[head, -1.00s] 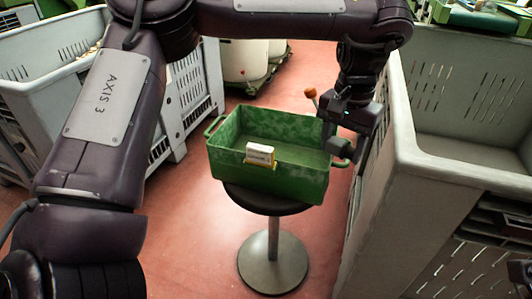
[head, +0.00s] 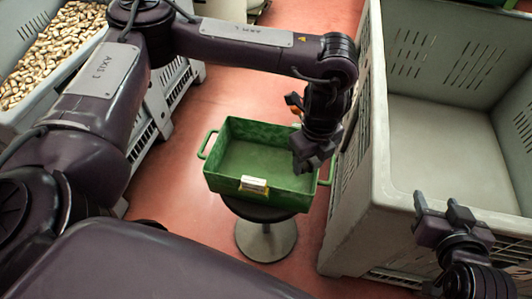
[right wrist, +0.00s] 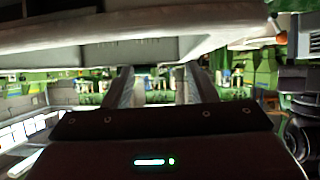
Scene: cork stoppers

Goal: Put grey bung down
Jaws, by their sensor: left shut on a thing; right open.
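My left gripper (head: 312,158) is shut, pointing down at the right end of the green crate (head: 213,181). The grey bung is hard to make out between its dark fingers; they hide most or all of it. I cannot tell whether the fingers are above the rim or inside. The crate stands on a round stool, with a white label on its front; its visible floor is bare. My right gripper (head: 437,204) is open and empty in front of the large grey bin; its two fingers also show in the right wrist view (right wrist: 161,86).
The large grey bin (head: 388,205) stands close to the right of the crate, its visible floor empty. A grey bin (head: 150,125) at left holds many corks (head: 55,55). The stool (head: 265,240) has a narrow stem.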

